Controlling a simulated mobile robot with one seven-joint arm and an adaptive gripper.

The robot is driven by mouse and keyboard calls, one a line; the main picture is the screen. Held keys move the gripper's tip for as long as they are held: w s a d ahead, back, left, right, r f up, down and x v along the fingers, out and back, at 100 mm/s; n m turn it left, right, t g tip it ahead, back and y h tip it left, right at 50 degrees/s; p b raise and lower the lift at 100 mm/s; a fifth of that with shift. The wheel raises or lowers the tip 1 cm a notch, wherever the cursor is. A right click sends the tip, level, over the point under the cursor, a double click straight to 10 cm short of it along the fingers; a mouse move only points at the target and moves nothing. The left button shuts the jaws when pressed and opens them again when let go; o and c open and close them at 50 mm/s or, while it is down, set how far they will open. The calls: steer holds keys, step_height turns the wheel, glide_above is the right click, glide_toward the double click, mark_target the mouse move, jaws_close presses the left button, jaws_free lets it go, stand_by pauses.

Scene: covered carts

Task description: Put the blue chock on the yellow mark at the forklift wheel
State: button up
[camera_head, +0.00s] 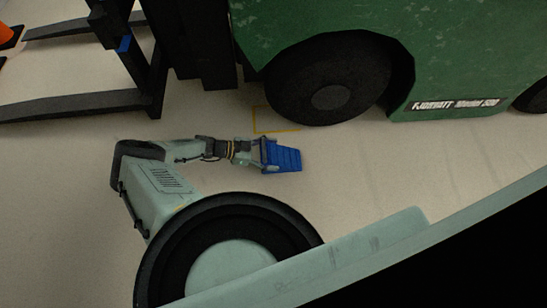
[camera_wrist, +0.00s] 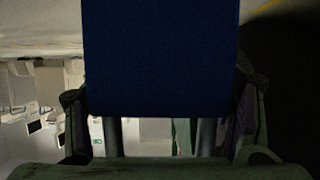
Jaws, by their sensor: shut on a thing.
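The blue chock (camera_head: 284,156) is held in my gripper (camera_head: 262,154), a little in front of the forklift's front wheel (camera_head: 328,80) in the head view. In the wrist view the chock (camera_wrist: 160,55) fills the upper middle, between the two fingers of my gripper (camera_wrist: 160,100). The yellow mark (camera_head: 262,131) is a thin outline on the floor at the left of the wheel, partly hidden by the wheel. The chock is below and right of the mark in the picture, apart from it. I cannot tell its height above the floor.
The green forklift (camera_head: 440,50) stands at the back right. Its dark forks (camera_head: 80,105) reach out to the left, low over the floor. An orange cone (camera_head: 6,33) shows at the far left edge. Pale floor (camera_head: 380,160) is clear right of the chock.

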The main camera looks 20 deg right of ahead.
steer(key=shift+w+d, duration=0.3)
steer(key=shift+d, duration=0.25)
step_height(320, 180, down, 4)
steer(key=b, duration=0.3)
steer(key=shift+r, duration=0.25)
steer(key=o, duration=2)
steer(key=shift+c, duration=0.2)
steer(key=p+v, duration=0.2)
steer(key=v, duration=1)
steer(key=shift+f, duration=0.1)
